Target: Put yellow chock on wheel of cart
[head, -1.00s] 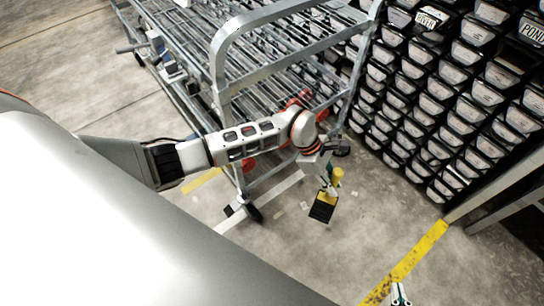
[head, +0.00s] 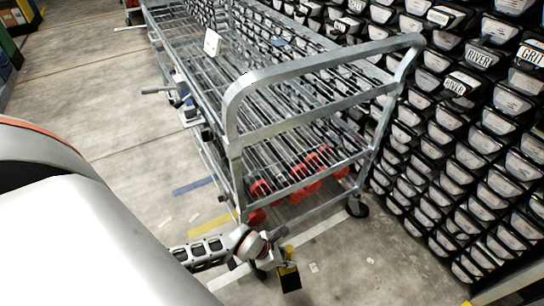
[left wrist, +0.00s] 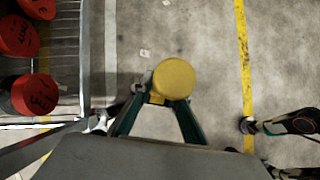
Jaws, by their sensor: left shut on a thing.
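The yellow chock (head: 289,277) has a yellow top and a dark lower face. In the left wrist view the round yellow end of the chock (left wrist: 173,78) shows between the left fingers (left wrist: 155,108). The metal cart (head: 285,125) stands with its near end toward me. Its near right wheel (head: 357,208) is in plain view. The near left wheel is partly hidden by my gripper. My right gripper (left wrist: 260,148) shows open and empty in the left wrist view.
Red-ended rolls (head: 295,185) lie on the cart's lower shelf, and red ends (left wrist: 38,95) also show in the left wrist view. A wall of black bins (head: 460,170) stands at the right. Bare floor (head: 350,260) is free right of the chock.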

